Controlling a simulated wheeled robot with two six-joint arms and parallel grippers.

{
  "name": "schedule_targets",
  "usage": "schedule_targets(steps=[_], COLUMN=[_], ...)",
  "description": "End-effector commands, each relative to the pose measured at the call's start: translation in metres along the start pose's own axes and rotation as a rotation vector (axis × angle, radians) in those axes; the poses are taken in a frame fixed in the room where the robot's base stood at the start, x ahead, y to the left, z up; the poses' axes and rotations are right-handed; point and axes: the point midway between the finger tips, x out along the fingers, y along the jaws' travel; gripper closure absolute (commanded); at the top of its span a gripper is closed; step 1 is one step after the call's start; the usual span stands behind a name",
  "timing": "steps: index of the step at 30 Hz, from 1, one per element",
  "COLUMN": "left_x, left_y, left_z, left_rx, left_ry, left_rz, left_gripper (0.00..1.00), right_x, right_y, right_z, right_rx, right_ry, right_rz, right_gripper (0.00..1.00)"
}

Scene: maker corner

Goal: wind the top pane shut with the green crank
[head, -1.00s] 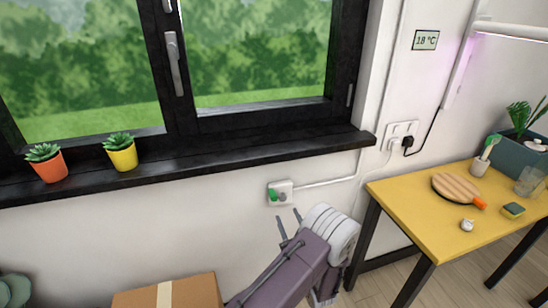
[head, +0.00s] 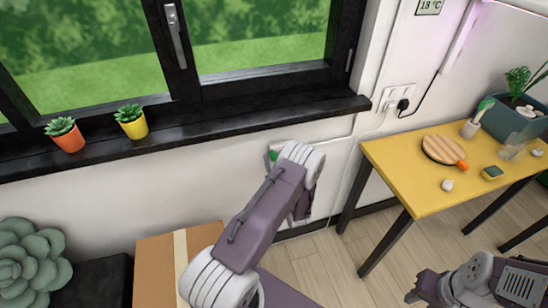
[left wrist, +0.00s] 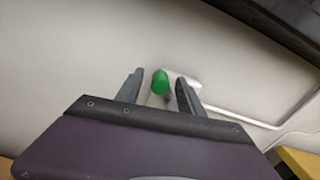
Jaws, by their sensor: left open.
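The green crank's knob (head: 272,156) is on a white wall box below the window sill; my left arm partly covers it in the head view. In the left wrist view the green knob (left wrist: 160,82) lies between the two fingertips of my left gripper (left wrist: 158,92). The gripper is open, and I cannot tell whether either finger touches the knob. In the head view my own arm hides these fingers. My right gripper (head: 424,287) is low at the right, away from the crank; its jaw state is unclear. The top pane is out of view.
The dark window sill (head: 240,122) runs above the crank, with an orange pot (head: 70,141) and a yellow pot (head: 134,125). A yellow table (head: 405,178) stands to the right. A cardboard box (head: 155,262) and a large succulent (head: 30,262) are at lower left.

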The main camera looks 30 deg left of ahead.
Motion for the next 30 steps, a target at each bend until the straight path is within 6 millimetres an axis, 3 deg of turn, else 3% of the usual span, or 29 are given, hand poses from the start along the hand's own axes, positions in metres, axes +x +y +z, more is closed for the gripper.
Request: schedule_targets(steps=[9, 14, 15, 30], left_x=[0.0067, 0.0065, 0.0065, 0.0063], left_y=[0.0, 0.0, 0.0, -0.0002], left_z=[0.0, 0.0, 0.0001, 0.0002], left_rx=[0.002, 0.001, 0.001, 0.001], left_ry=[0.0, 0.0, 0.0, 0.0], left_rz=[-0.001, -0.001, -0.001, -0.001], left_gripper=[0.55, 0.97, 1.0, 1.0], right_x=[-0.0006, -0.0006, -0.0006, -0.0006], right_y=[0.0, 0.0, 0.0, 0.0], right_z=[-0.0001, -0.0001, -0.0001, -0.0001], right_rx=[0.0, 0.0, 0.0, 0.0], right_ry=[0.0, 0.0, 0.0, 0.0], right_rz=[0.0, 0.0, 0.0, 0.0], right_gripper=[0.64, 0.64, 0.64, 0.64])
